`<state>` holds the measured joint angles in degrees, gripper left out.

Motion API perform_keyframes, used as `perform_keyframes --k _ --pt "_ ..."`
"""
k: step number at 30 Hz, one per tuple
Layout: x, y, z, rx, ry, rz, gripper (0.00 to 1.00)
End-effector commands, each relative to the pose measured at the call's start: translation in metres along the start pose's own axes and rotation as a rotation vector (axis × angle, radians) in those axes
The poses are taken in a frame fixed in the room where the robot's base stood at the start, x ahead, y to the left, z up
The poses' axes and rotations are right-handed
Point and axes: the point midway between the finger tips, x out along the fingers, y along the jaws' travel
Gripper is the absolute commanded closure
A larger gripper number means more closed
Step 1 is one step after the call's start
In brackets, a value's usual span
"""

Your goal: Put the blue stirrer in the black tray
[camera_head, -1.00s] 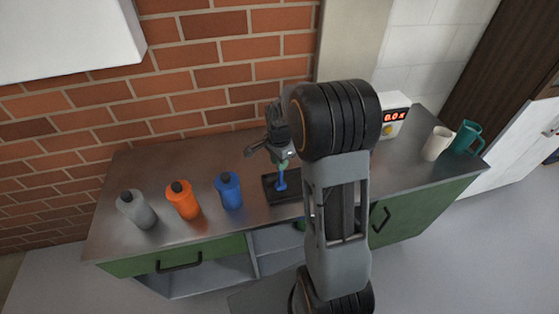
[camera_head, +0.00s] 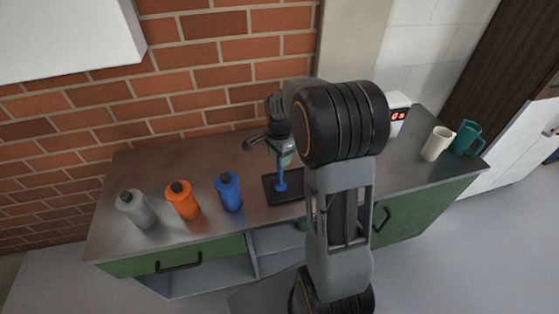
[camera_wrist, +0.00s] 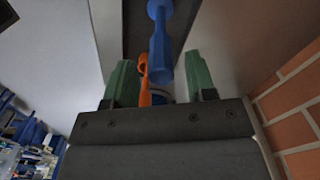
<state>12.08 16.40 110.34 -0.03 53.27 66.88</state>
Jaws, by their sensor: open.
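The blue stirrer (camera_head: 281,181) stands roughly upright in the head view, its lower end over or in the black tray (camera_head: 268,194) on the counter. My gripper (camera_head: 287,160) is just above it, with green fingertips. In the wrist view the blue stirrer (camera_wrist: 161,45) reaches between the two fingers of my open gripper (camera_wrist: 163,80), with a gap to the right finger. An orange piece (camera_wrist: 144,80) also shows between the fingers, near the left one. I cannot tell whether the stirrer touches the tray floor. My arm hides the tray's right part.
Grey (camera_head: 136,209), orange (camera_head: 182,200) and blue (camera_head: 229,191) bottles stand left of the tray. A white device with red digits (camera_head: 398,114), a white mug (camera_head: 436,143) and a teal mug (camera_head: 466,137) stand to the right. The brick wall is close behind.

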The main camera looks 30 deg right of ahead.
Motion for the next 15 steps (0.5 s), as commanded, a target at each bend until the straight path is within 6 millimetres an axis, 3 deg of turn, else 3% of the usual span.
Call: perform_keyframes --k 9,15 --pt "-0.061 -0.001 0.0 0.0 0.002 -0.005 0.49" --pt "-0.085 -0.001 0.0 0.0 0.001 -0.003 0.49"
